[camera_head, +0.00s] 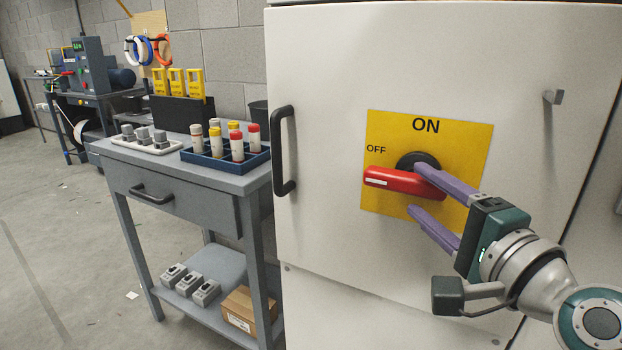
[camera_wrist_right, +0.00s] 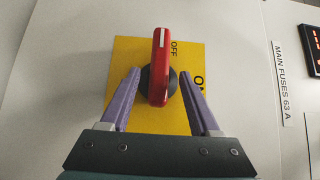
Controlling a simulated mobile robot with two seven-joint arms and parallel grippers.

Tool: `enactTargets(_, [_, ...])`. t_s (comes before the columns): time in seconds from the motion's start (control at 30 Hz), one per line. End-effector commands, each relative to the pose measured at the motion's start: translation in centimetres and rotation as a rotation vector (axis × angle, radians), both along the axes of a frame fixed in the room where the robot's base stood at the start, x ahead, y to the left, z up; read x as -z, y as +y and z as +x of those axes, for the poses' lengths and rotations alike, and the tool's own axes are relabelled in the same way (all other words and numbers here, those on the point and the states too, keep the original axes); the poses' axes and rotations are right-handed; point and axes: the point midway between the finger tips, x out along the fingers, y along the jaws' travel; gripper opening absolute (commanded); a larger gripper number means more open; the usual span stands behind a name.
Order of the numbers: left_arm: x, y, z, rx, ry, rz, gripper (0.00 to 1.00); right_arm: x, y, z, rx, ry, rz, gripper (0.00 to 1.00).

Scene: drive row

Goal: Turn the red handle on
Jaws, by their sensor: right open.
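The red handle (camera_head: 404,181) lies horizontal on the yellow plate (camera_head: 460,143), its white-marked end pointing left toward the word OFF. The word ON stands at the plate's top. A black round hub (camera_head: 418,160) shows behind the handle. My right gripper (camera_head: 411,189) is open at the handle, with one purple finger above and one below in the head view. In the right wrist view the handle (camera_wrist_right: 160,65) stands between the spread fingers of my gripper (camera_wrist_right: 162,80), with a gap on each side. I cannot tell any contact. My left gripper is not in view.
The plate is on a light grey cabinet door (camera_head: 330,80) with a black door handle (camera_head: 284,150) at its left. A grey workbench (camera_head: 180,160) with a blue tray (camera_head: 228,168) of capped cylinders stands left. Open floor lies further left.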

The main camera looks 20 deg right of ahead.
Motion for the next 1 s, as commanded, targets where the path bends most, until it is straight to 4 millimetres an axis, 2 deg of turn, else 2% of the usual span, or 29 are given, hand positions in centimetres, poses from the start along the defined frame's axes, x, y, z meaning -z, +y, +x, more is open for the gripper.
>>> enactTargets(0.1, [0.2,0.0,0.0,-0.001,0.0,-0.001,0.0,0.0,-0.2,2.0,0.001,-0.002,-0.001,0.62])
enactTargets(0.3, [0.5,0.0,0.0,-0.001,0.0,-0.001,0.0,0.1,-0.2,3.8,-0.001,0.001,-0.001,0.62])
enactTargets(0.63, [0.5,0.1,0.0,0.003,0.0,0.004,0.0,0.1,-0.3,4.1,-0.002,0.002,-0.001,0.62])
enactTargets(1.0, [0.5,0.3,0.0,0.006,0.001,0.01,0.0,0.1,-0.3,4.1,-0.001,0.001,-0.002,0.21])
